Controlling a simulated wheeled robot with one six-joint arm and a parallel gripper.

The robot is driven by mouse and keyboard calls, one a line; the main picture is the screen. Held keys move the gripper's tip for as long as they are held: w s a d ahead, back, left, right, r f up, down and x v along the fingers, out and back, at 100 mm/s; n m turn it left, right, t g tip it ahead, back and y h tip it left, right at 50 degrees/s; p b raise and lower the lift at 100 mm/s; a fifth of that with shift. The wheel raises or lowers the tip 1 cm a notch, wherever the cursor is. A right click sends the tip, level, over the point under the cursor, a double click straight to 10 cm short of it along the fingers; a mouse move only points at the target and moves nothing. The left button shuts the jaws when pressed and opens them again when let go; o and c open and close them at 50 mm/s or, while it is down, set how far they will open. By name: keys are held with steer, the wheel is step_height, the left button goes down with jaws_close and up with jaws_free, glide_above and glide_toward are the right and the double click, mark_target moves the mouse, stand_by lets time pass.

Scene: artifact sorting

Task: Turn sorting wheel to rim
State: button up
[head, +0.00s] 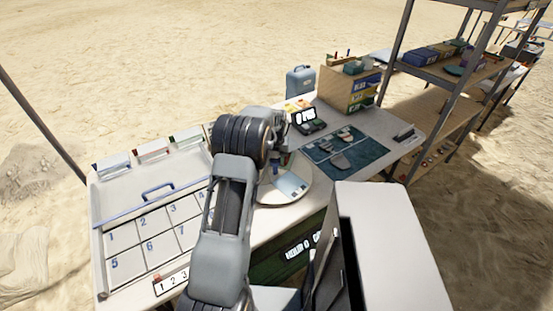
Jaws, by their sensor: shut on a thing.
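The sorting wheel (284,201) is a pale round disc on the table, just right of my arm. A light-blue rectangular patch (292,184) shows on its right part. My arm covers its left and back parts, and no rim label can be read. My gripper (275,171) is down at the wheel's back part, mostly hidden behind my wrist. It is shut, seemingly on a part of the wheel, but the grip point itself is hidden.
A tray with numbered squares (124,254) lies left of my arm. A dark blue mat (372,151) with grey pieces, a small display device (305,119) and a wooden box (350,92) stand behind right. A metal-framed shelf (447,75) is at the far right.

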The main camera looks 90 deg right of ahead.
steer(key=shift+a+f, duration=0.15)
steer(key=shift+f, duration=0.05)
steer(key=o, duration=1.3)
steer(key=shift+w+r, duration=0.1)
steer(key=shift+r, duration=0.05)
step_height(320, 180, up, 14)
steer(key=shift+f, duration=0.1)
steer(key=shift+c, duration=0.2)
